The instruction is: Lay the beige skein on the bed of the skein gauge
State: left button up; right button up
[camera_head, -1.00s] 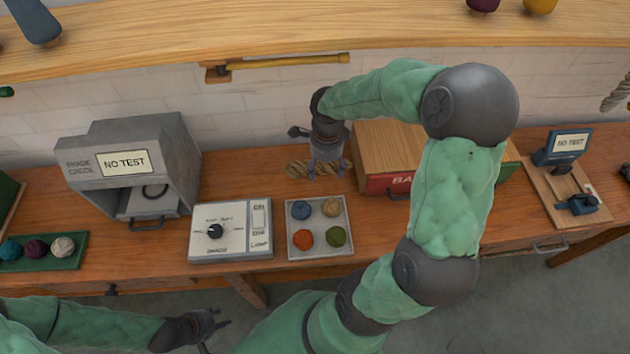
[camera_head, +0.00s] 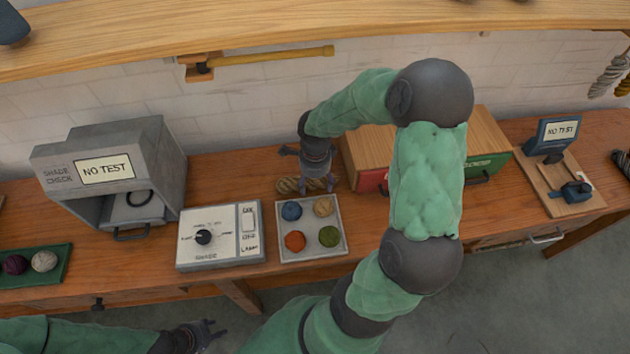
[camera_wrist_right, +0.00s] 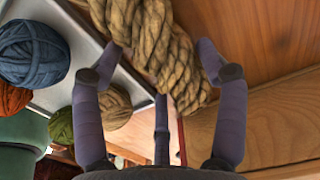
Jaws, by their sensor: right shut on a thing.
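The beige skein (camera_head: 288,186), a twisted rope-like hank, lies on the bench just behind a small grey tray. It also fills the upper middle of the right wrist view (camera_wrist_right: 150,40). My right gripper (camera_head: 318,180) points down over the skein; in the wrist view its fingers (camera_wrist_right: 165,65) are closed on the skein's sides. The skein gauge (camera_head: 558,130) stands at the right end of the bench, with a blue NO TEST display and a wooden base (camera_head: 540,180) carrying a blue part. My left gripper (camera_head: 208,332) is empty at the lower edge, its fingers apart.
The tray (camera_head: 283,250) holds blue, tan, orange and green balls. A wooden box (camera_head: 365,155) with red and green fronts stands right of the skein. A lamp control box (camera_head: 222,250) and a shade check cabinet (camera_head: 60,180) stand left. A shelf (camera_head: 300,30) runs above.

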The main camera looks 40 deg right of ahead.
jog(key=o, duration=1.1)
jog(key=shift+o, duration=0.2)
